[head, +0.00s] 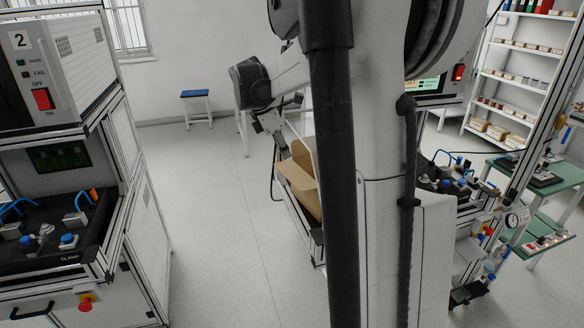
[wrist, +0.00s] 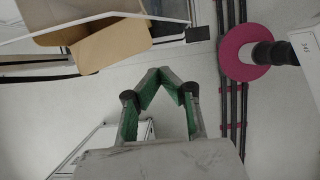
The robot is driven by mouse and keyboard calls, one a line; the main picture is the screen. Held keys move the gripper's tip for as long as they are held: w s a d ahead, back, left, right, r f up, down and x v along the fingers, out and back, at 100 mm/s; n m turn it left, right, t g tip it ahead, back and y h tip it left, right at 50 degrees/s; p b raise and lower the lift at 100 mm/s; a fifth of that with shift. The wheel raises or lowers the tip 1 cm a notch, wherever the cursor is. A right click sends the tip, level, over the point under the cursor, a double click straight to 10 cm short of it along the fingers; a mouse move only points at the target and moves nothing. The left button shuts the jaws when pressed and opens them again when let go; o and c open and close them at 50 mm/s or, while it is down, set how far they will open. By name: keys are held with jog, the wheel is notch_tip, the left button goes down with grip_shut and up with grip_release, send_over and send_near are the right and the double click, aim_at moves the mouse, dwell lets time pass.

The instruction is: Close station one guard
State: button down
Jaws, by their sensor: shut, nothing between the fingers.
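My gripper (wrist: 161,72) is shut and empty in the wrist view, its green-lined fingers meeting at the tips. In the head view my gripper (head: 281,148) hangs beside a cardboard box, left of my column. A station (head: 432,86) with a lit screen and a red switch stands on the right, partly hidden behind my arm and column. Its number is not visible, and I cannot pick out its guard. My gripper is apart from this station.
Station 2 (head: 60,70) stands at the left with blue-handled clamps on its deck. The cardboard box (head: 300,185) also shows in the wrist view (wrist: 112,45), near my fingers. A blue stool (head: 195,94) stands at the back. White shelves (head: 518,62) and a green table (head: 555,180) are right.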

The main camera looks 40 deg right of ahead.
jog(key=s+d+f+p, duration=0.2)
jog(key=s+d+f, duration=0.1)
jog(key=d+f, duration=0.4)
jog(key=shift+s+f, duration=0.3)
jog(key=shift+f, duration=0.8)
